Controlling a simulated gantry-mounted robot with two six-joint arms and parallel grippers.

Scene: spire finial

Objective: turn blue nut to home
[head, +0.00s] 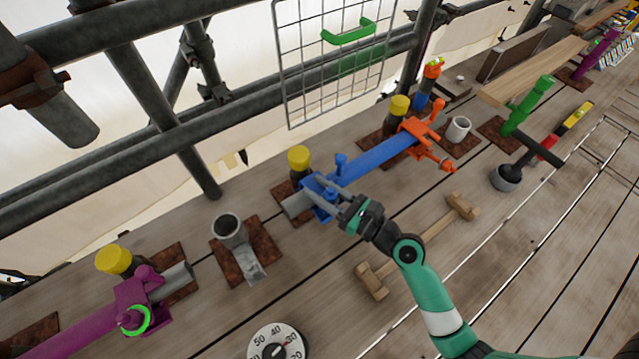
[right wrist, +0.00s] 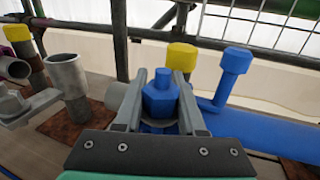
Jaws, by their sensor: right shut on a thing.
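The blue nut (right wrist: 160,98) sits on the blue clamp (head: 375,157), around a blue stud. My right gripper (head: 318,186) comes in from the lower right. Its two fingers (right wrist: 160,78) stand on either side of the nut, shut on it. In the head view the fingers partly cover the nut. A second blue knob (right wrist: 236,62) stands on the clamp to the right in the wrist view. My left gripper is not in view.
A yellow-capped post (head: 299,158) stands just behind the clamp. An orange coupler (head: 425,138) is at its far end. A wooden mallet (head: 420,243) lies in front, near my right arm. A dial (head: 275,342) lies at the bottom. A wire mesh panel (head: 300,60) hangs behind.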

